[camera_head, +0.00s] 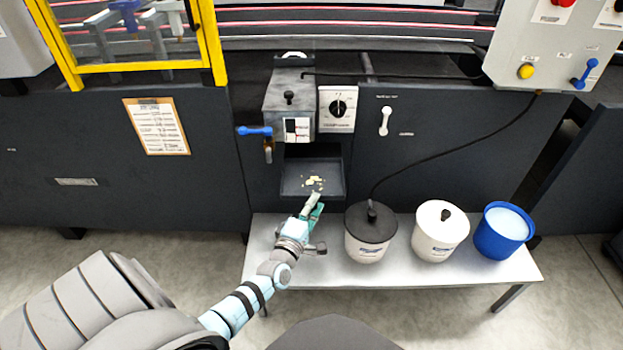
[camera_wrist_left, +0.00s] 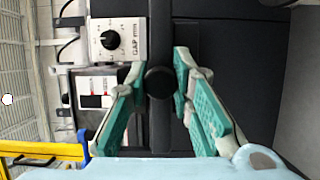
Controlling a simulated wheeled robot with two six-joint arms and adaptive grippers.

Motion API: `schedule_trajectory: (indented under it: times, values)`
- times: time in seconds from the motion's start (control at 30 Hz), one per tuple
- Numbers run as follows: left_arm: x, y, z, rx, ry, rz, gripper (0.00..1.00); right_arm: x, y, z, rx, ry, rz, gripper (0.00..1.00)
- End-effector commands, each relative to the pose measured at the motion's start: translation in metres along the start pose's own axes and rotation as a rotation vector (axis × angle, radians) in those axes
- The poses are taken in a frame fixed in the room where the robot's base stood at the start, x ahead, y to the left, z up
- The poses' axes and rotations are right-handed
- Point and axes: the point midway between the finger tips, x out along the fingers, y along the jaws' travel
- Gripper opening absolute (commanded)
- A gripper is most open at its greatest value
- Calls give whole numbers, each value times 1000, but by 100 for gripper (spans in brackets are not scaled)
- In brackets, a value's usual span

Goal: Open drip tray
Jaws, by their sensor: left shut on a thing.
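The drip tray (camera_head: 290,184) is a dark, shallow tray below the grey glue unit. Its inside shows from above in the head view, with pale yellow bits on its floor. My left gripper (camera_head: 313,203) is at the tray's front edge. In the left wrist view, my left gripper (camera_wrist_left: 160,72) has its green-padded fingers on both sides of a round black knob (camera_wrist_left: 160,84) and is shut on it. The knob is hidden behind the fingers in the head view. My right gripper is not in view.
A metal bench (camera_head: 400,274) stands below, with a black-lidded pot (camera_head: 368,247), a white-lidded pot (camera_head: 437,242) and a blue bucket (camera_head: 497,243) right of my gripper. A blue-handled valve (camera_head: 255,131) sticks out left of the glue unit (camera_head: 288,100). A black cable hangs to the black lid.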

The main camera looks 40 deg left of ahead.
Motion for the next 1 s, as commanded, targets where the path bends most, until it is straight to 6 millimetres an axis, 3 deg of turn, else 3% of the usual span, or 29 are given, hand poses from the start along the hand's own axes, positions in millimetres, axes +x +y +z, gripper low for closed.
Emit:
schedule_trajectory:
  times: [0.1,0.2,0.53,0.57,0.67,1.0]
  values:
    - [-23,3,11,0,-1,1,0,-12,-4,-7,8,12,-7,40]
    - [-32,2,15,0,-3,2,0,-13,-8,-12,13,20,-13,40]
    - [-35,1,16,1,-2,4,0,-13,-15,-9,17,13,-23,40]
    - [-35,1,16,1,-2,4,26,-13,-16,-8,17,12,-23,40]
    - [-35,1,16,1,-2,4,42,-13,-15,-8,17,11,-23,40]
    - [-38,1,16,1,-1,4,42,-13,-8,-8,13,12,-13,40]
